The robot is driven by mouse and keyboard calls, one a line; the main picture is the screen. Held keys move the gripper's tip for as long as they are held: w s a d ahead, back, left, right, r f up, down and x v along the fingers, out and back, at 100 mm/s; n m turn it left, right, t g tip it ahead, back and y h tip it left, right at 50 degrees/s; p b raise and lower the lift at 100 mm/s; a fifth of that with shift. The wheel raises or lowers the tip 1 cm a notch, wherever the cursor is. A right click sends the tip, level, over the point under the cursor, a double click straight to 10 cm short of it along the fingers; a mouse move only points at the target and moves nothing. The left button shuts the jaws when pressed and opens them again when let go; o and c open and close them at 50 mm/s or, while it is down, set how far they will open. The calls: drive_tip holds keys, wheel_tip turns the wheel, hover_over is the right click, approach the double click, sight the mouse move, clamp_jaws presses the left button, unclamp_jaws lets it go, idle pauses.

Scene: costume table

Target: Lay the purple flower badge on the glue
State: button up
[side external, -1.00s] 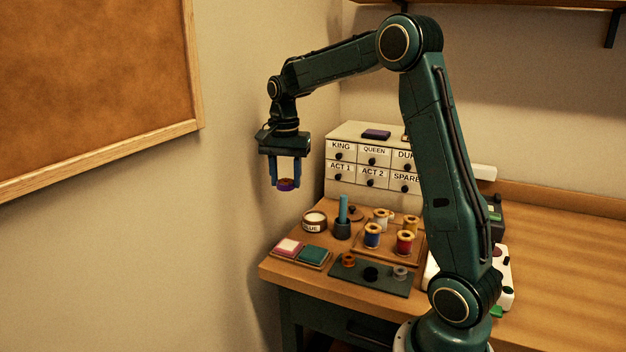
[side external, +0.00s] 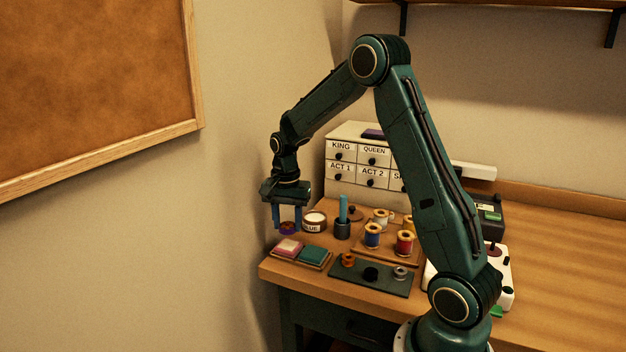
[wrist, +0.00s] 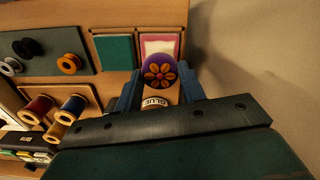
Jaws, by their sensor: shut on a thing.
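The purple badge with an orange flower (wrist: 160,70) is held between the two blue fingers of my gripper (wrist: 160,84). In the side view my gripper (side external: 287,226) points down and is shut on the badge (side external: 287,229), just left of the glue pot and above the table. The round glue pot (side external: 314,222) stands open with a pale top and a GLUE label. In the wrist view only its label (wrist: 155,102) and a little of its side show; the rest is hidden behind my gripper.
A pink pad (side external: 288,247) and a green pad (side external: 313,255) lie in front of my gripper. A dark cup with a blue stick (side external: 342,228) stands right of the glue. Thread spools (side external: 372,236), a dark mat (side external: 370,278) and a drawer cabinet (side external: 340,180) are nearby. The wall is close on the left.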

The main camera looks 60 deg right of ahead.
sight(288, 225)
drive_tip(key=shift+f, duration=2.05)
drive_tip(key=shift+f, duration=0.15)
drive_tip(key=o, duration=1)
drive_tip(key=shift+c, duration=0.2)
wheel_tip(288, 225, up, 12)
drive_tip(key=shift+f, duration=0.15)
drive_tip(key=shift+r, duration=0.3)
